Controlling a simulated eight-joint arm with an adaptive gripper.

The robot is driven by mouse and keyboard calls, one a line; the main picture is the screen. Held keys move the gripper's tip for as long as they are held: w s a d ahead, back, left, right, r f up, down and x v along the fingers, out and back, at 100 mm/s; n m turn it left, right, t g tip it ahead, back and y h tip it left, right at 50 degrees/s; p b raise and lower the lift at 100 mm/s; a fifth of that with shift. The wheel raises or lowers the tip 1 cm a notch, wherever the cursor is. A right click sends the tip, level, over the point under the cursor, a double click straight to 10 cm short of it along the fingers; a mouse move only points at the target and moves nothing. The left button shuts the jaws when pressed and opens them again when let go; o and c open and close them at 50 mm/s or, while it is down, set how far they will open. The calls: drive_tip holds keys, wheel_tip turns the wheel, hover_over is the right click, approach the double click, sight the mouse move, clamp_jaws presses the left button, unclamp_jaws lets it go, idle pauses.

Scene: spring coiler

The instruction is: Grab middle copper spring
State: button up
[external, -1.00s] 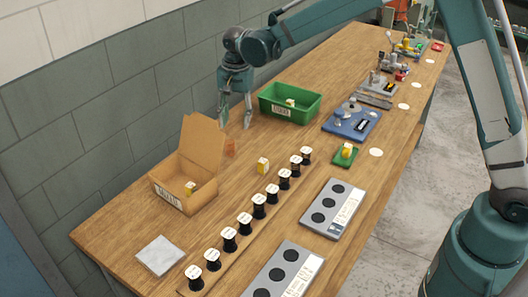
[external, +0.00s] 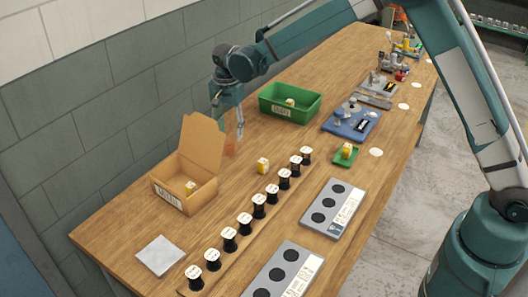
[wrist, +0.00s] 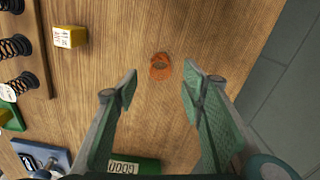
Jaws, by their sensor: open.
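A loose copper coil (wrist: 160,66) stands on the bare wooden table in the wrist view, just past and between my fingertips. It also shows in the external view as a small orange shape (external: 230,148) below my gripper (external: 228,124), partly covered by a finger. My gripper (wrist: 160,82) is open and empty, its fingers spread on either side of the coil in the picture. Several dark spools with white tops (external: 258,205) stand in a row on a wooden strip. In the wrist view, spools at the left edge (wrist: 17,46) show dark and copper coils.
An open cardboard box (external: 172,197) stands left of the coil, and a green bin (external: 268,108) stands to its right. A yellow block (external: 263,166) sits nearby, towards the spools. The wall runs along the table's back edge.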

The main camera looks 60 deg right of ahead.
sight(229, 142)
drive_tip(key=shift+f, duration=1)
drive_tip(key=shift+f, duration=0.15)
drive_tip(key=shift+a+f, duration=0.1)
drive_tip(key=shift+f, duration=2.35)
drive_tip(key=c, duration=0.9)
